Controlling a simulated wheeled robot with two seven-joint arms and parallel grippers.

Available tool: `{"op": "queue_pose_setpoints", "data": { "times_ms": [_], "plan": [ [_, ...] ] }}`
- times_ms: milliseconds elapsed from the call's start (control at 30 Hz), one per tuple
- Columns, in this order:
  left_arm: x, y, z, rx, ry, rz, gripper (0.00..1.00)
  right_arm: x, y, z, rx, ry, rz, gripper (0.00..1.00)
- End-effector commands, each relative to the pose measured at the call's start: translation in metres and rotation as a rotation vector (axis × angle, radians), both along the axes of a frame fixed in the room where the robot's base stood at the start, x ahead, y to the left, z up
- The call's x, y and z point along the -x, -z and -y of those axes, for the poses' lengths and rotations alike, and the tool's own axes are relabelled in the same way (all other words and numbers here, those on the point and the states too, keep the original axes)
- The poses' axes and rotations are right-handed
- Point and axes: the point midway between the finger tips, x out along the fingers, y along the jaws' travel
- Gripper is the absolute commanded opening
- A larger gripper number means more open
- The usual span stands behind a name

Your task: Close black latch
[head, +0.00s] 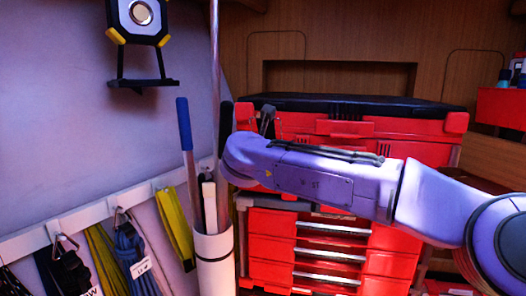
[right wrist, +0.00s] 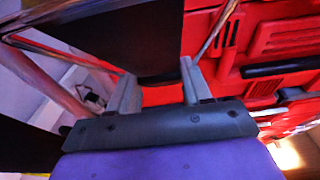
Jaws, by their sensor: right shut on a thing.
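My right arm comes in from the right in the head view and reaches across the front of the red toolbox (head: 400,126). My right gripper (head: 268,120) is at the toolbox's upper left corner, partly hidden by my own wrist. In the right wrist view its two grey fingers (right wrist: 160,92) stand apart, with a flat black piece (right wrist: 150,40) reaching down between them. This piece looks like the black latch, and the gripper is shut on it. The exact contact is hard to see. My left gripper is not in view.
A white tube (head: 213,262) holding poles, one with a blue handle (head: 184,124), stands just left of my wrist. Coiled straps (head: 135,258) hang on a wall rail at the left. Red drawers (head: 270,248) are below my arm. A work light (head: 141,14) is at the upper left.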

Motion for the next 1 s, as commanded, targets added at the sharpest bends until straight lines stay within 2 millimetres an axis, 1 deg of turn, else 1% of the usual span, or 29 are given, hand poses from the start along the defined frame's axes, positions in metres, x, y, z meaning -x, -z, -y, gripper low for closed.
{"op": "queue_pose_setpoints", "data": {
  "times_ms": [67, 100, 133, 167, 433, 533, 567, 700, 800, 900, 1000],
  "plan": [
    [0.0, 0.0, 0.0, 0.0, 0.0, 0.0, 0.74, 0.001, 0.001, -0.002, 0.001, -0.003, -0.001, 0.0],
    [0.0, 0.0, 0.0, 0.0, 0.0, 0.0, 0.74, 0.001, 0.001, -0.002, 0.001, -0.003, -0.001, 0.62],
    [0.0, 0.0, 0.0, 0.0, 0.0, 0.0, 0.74, 0.001, 0.001, -0.002, 0.001, -0.003, -0.001, 0.71],
    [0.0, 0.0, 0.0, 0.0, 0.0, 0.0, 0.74, 0.001, 0.001, -0.002, 0.001, -0.003, -0.001, 0.74],
    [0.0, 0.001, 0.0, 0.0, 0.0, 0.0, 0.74, 0.001, 0.0, 0.0, 0.0, 0.0, 0.001, 0.74],
    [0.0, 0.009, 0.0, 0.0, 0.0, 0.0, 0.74, 0.01, 0.0, -0.003, 0.001, -0.001, 0.003, 0.74],
    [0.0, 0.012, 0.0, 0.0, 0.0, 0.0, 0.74, 0.015, 0.0, -0.005, 0.002, -0.002, 0.004, 0.74],
    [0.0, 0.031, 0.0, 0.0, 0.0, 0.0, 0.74, 0.046, -0.006, -0.017, 0.002, -0.003, 0.005, 0.74],
    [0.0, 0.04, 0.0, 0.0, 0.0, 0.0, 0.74, 0.068, -0.012, -0.026, 0.003, -0.003, 0.004, 0.74],
    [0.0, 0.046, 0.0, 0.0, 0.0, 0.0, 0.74, 0.084, -0.018, -0.032, 0.003, -0.004, 0.002, 0.74],
    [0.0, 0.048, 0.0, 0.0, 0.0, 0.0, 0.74, 0.094, -0.022, -0.035, 0.003, -0.003, 0.001, 0.74]
  ]
}}
